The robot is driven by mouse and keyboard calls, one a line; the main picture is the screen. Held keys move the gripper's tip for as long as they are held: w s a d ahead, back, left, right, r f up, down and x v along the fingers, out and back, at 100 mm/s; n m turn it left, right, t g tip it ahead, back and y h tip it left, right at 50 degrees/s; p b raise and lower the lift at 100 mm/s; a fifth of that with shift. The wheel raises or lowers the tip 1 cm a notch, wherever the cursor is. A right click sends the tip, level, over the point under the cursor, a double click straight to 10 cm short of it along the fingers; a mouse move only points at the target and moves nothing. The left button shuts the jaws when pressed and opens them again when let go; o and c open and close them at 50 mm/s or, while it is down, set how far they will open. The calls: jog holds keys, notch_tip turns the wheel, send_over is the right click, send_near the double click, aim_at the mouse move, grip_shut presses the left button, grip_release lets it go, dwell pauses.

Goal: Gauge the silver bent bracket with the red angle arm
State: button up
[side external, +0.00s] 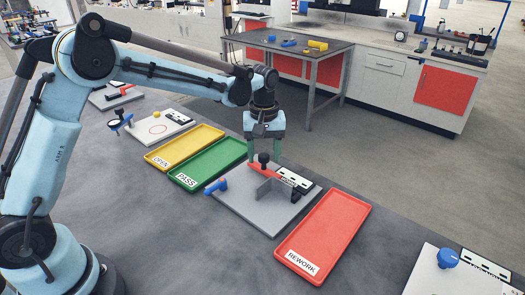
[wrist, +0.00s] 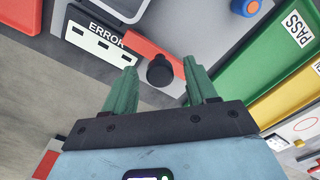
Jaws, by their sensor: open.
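The red angle arm (side external: 262,171) lies on the grey gauge plate (side external: 235,205), with a black knob (side external: 263,158) standing on it. A grey angled metal piece (side external: 268,188), which looks like the silver bent bracket, stands on the plate in front of the arm. My gripper (side external: 264,155) points down over the plate with its green fingers around the knob. In the wrist view, the black knob (wrist: 160,70) is between the two open fingers, with a gap on each side, and the red arm (wrist: 148,50) runs beneath. The bracket is not clear in that view.
A display (wrist: 98,36) beside the arm reads ERROR. A blue knob (side external: 215,186) is at the plate's left. The green PASS tray (side external: 207,164) and yellow OPEN tray (side external: 185,147) lie left; the red REWORK tray (side external: 322,235) lies right. All three look empty.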

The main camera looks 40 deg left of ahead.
aim_at(262, 162)
grip_shut()
dwell(0.5)
jog(key=n, duration=0.1)
jog(key=s+n, duration=0.1)
jog(key=n, duration=0.2)
jog(key=shift+s+d+n, duration=0.15)
jog(key=shift+s+n, duration=0.1)
jog(key=shift+n, duration=0.05)
jog(key=n, duration=0.2)
jog(key=s+d+n, duration=0.1)
jog(key=n, duration=0.1)
jog(key=shift+s+n, duration=0.1)
jog(key=shift+n, duration=0.2)
jog(key=n, duration=0.3)
jog(key=d+n, duration=0.1)
jog(key=shift+s+d+n, duration=0.1)
jog(key=shift+s+n, duration=0.2)
jog(key=shift+s, duration=0.1)
jog(key=shift+s+d+n, duration=0.1)
jog(key=shift+d+n, duration=0.25)
jog(key=shift+n, duration=0.75)
jog(key=shift+s+d+n, duration=0.1)
jog(key=shift+d+n, duration=0.25)
jog(key=shift+n, duration=0.75)
